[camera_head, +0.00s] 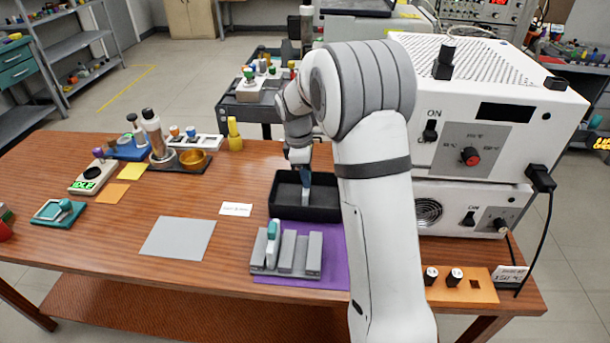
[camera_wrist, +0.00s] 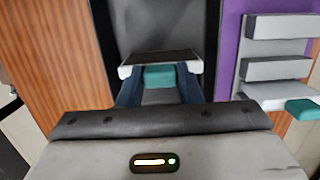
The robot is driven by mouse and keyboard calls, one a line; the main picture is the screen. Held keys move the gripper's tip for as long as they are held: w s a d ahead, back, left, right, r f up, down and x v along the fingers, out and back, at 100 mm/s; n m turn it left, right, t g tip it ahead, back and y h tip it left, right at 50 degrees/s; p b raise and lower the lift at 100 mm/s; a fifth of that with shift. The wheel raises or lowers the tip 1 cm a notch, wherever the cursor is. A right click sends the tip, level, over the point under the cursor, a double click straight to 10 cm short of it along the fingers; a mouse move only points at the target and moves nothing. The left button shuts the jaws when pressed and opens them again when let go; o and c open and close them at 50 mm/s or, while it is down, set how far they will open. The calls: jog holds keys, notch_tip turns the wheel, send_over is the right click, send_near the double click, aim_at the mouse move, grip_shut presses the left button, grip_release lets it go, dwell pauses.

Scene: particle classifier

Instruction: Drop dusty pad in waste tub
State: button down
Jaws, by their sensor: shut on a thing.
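My gripper (camera_head: 305,178) is over the black tub (camera_head: 322,213) on the table, with its blue fingers pointing down. In the wrist view my gripper (camera_wrist: 159,84) is shut on a pad's teal handle (camera_wrist: 159,76). The pad (camera_wrist: 160,58) has a white rim and a dark face. Its lower edge seems to be within the tub's outline; I cannot tell whether it touches the floor. The tub also shows in the wrist view (camera_wrist: 212,40). A similar pad with a teal handle (camera_head: 272,240) stands in the grey slotted rack.
The grey rack (camera_head: 312,262) sits on a purple mat (camera_head: 335,255) just in front of the tub. A large white instrument (camera_head: 470,100) stands to the right. A white label card (camera_head: 235,209) and a grey mat (camera_head: 178,238) lie to the left. Bottles and bowls stand further back left.

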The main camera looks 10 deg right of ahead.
jog(key=shift+f, duration=0.15)
jog(key=c, duration=1)
grip_release()
notch_tip(320, 180, up, 12)
jog(key=a+p, duration=0.1)
jog(key=a, duration=0.1)
jog(key=s+m+t, duration=0.1)
jog(key=s+m, duration=0.3)
jog(key=s, duration=0.5)
jog(key=s+d+f+m+t+y, duration=0.1)
jog(key=s+m, duration=0.4)
jog(key=s, duration=0.5)
jog(key=s+m, duration=0.5)
jog(key=s, duration=0.5)
jog(key=shift+s+d+f+t+y, duration=0.1)
jog(key=shift+d+f+t+y, duration=0.2)
jog(key=shift+f+t+y, duration=0.1)
jog(key=shift+r, duration=0.1)
